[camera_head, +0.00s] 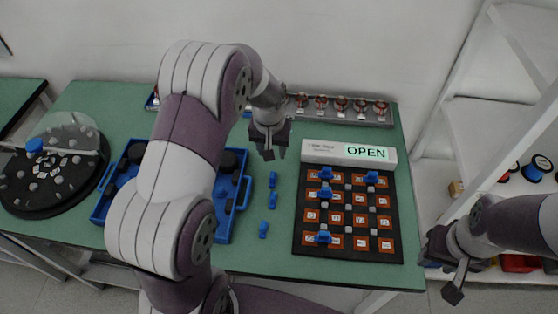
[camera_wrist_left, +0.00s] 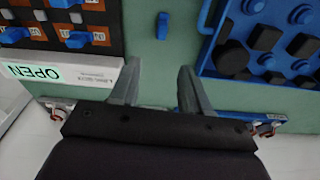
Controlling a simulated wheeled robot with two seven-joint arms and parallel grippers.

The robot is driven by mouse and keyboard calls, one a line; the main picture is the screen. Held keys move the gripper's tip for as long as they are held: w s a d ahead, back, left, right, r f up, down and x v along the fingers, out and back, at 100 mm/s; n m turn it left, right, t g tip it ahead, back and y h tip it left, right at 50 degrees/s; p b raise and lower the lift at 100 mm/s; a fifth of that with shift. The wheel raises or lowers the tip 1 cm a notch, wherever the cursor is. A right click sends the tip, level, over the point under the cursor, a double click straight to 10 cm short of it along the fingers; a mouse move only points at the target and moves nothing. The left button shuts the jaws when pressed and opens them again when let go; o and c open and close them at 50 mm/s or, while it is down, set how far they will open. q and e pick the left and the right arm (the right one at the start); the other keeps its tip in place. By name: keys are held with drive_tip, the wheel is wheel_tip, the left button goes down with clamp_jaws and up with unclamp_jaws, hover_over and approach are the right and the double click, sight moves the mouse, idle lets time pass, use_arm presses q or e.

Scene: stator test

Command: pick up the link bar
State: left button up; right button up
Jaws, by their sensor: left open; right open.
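Several small blue pieces lie on the green table between the blue tray and the black board: a far one (camera_head: 273,179), a middle one (camera_head: 272,199) and a near one (camera_head: 263,229). I cannot tell for sure which is the link bar. My left gripper (camera_head: 275,154) is open and empty above the table, beyond the far piece. In the left wrist view, a blue piece (camera_wrist_left: 163,25) lies ahead of the open fingers (camera_wrist_left: 159,67), apart from them. My right gripper (camera_head: 443,279) is open and empty off the table's right edge.
The black board (camera_head: 299,240) with orange squares carries several blue pieces. Behind it is a white box (camera_head: 318,152) reading OPEN. The blue tray (camera_head: 226,230) holds dark parts. A black round plate (camera_head: 50,208) is at left, a rack of coppery parts (camera_head: 340,109) at the back.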

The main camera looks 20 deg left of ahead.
use_arm(q)
hover_over(272, 175)
drive_tip(key=f, duration=0.3)
drive_tip(key=d+f, duration=0.1)
drive_tip(key=shift+s+f+p, duration=0.25)
drive_tip(key=shift+p, duration=0.1)
drive_tip(key=f, duration=0.3)
drive_tip(key=a+f+p, duration=0.1)
drive_tip(key=f, duration=0.1)
drive_tip(key=shift+w+f, duration=0.25)
drive_tip(key=shift+w, duration=0.05)
drive_tip(key=shift+f, duration=0.55)
drive_tip(key=c, duration=0.7)
clamp_jaws()
use_arm(e)
drive_tip(key=shift+s+d+r, duration=0.2)
drive_tip(key=shift+s+r, duration=0.15)
drive_tip(key=shift+r, duration=0.25)
drive_tip(key=shift+s+d+r, duration=0.15)
drive_tip(key=shift+s+r, duration=0.2)
drive_tip(key=shift+r, duration=0.2)
